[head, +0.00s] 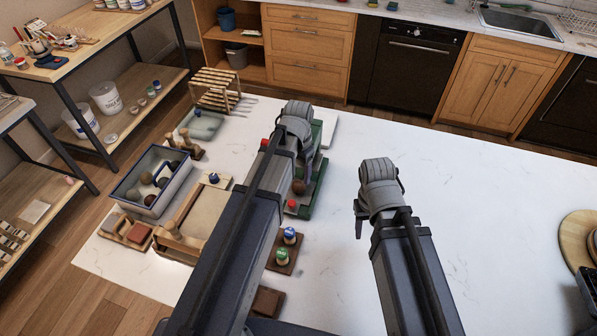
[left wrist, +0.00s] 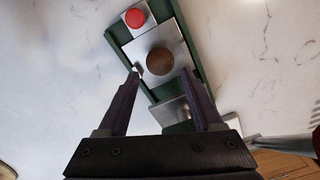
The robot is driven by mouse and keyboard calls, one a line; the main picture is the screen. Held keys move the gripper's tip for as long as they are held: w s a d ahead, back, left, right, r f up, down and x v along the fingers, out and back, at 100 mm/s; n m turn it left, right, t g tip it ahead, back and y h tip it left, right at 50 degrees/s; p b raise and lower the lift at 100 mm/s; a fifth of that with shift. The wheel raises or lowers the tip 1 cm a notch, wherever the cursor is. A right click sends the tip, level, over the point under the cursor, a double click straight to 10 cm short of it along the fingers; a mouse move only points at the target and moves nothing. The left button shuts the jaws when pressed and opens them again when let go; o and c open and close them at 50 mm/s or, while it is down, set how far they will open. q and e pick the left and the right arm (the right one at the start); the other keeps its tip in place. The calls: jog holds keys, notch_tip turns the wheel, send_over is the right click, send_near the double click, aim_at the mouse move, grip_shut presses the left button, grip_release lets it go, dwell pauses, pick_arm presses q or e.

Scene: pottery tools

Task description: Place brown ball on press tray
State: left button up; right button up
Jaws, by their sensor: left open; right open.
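The brown ball (left wrist: 159,61) rests on the metal plate (left wrist: 141,48) of the green press (left wrist: 200,50) in the left wrist view. In the head view the brown ball (head: 298,187) shows on the press, partly behind my left arm. My left gripper (left wrist: 160,74) is open, its fingertips at the near side of the ball, one on either side and apart from it. In the head view my left gripper (head: 304,160) is above the press and hides part of it. My right gripper (head: 360,215) is open and empty over the white table, right of the press.
A blue-rimmed bin (head: 133,199) with several balls stands at the left of the table. A wooden-framed board (head: 206,210), a wooden rack (head: 215,85) and a stand with small jars (head: 285,254) are nearby. The table's right side (head: 480,215) is mostly clear.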

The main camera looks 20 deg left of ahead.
aim_at(298, 187)
pick_arm(q)
notch_tip(298, 187, up, 7)
jog(key=p, duration=0.6)
jog(key=s+d+n+y, duration=0.1)
jog(key=s+d, duration=0.9)
jog(key=s, duration=0.4)
jog(key=shift+s+d, duration=0.15)
jog(key=shift+d, duration=0.1)
pick_arm(e)
notch_tip(298, 187, up, 7)
jog(key=shift+a+f, duration=0.1)
